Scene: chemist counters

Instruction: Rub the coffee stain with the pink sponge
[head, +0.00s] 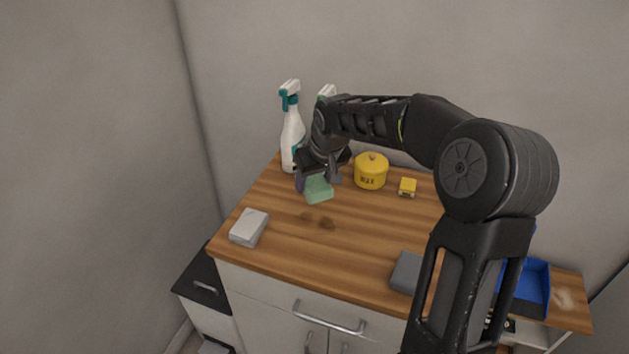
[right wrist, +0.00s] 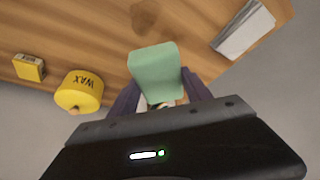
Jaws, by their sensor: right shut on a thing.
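A dark brown coffee stain (head: 320,222) lies on the wooden counter top; part of it shows at the top of the right wrist view (right wrist: 143,14). My right gripper (head: 318,179) is shut on a green sponge (head: 319,190), just behind the stain. The sponge sits between the two fingers in the right wrist view (right wrist: 154,70). It is apart from the stain; whether it touches the counter I cannot tell. I see no pink sponge in either view. My left gripper is not in view.
A spray bottle (head: 291,140), another partly hidden, a yellow wax tin (head: 371,172) and a small yellow box (head: 407,187) stand at the back. A white block (head: 249,227) lies left, a grey block (head: 406,272) front right, a blue tray (head: 535,283) far right. The counter around the stain is clear.

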